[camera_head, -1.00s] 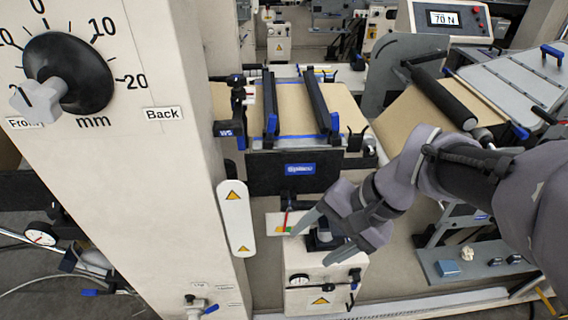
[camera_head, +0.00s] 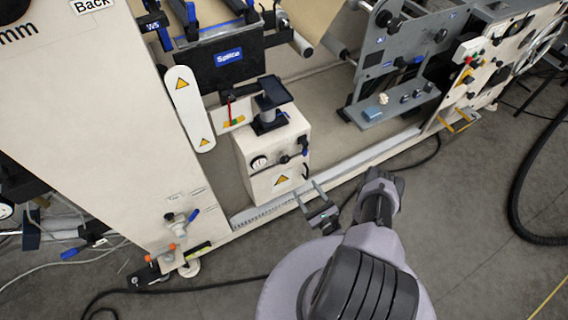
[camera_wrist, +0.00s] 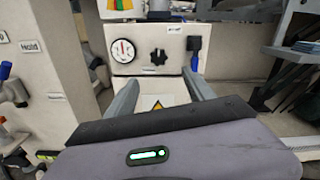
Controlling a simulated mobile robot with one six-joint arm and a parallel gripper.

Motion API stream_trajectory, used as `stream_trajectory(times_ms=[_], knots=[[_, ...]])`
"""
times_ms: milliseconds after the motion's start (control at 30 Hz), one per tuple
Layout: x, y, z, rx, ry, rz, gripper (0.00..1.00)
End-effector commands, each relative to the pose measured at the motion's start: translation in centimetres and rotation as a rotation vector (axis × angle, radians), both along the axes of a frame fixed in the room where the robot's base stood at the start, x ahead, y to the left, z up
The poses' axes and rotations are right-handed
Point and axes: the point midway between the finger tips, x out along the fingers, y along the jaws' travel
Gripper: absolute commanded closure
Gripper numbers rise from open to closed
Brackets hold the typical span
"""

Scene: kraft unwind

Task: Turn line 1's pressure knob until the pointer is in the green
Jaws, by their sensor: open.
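A cream box with a pressure gauge (camera_wrist: 123,51) and a black star-shaped knob (camera_wrist: 158,57) on its front is ahead in the wrist view. The gauge has a white face and red marks; its pointer is too small to read against any green. In the head view the gauge (camera_head: 259,162) and the knob (camera_head: 285,158) are on the low box beneath the machine. My gripper (camera_head: 308,188) is open and empty, in front of and apart from the box. In the wrist view its fingers (camera_wrist: 161,78) frame the area just below the knob. Line numbers are not readable.
A blue-and-black lever (camera_wrist: 194,48) is just right of the knob. A yellow warning triangle (camera_head: 282,180) is below it. A machine rail (camera_head: 350,162) runs along the floor. A blue valve (camera_head: 193,214) is on the left column. The floor before the box is open.

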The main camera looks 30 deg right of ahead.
Motion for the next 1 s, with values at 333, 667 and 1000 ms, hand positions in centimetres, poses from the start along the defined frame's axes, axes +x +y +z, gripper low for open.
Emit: stream_trajectory(times_ms=[333,667,1000], knots=[[10.2,0.7,-0.4,-0.003,-0.004,0.012,0.38],[15.8,0.8,-0.1,0.001,-0.002,0.009,0.38],[16.2,0.8,0.1,0.002,-0.001,0.008,0.44]])
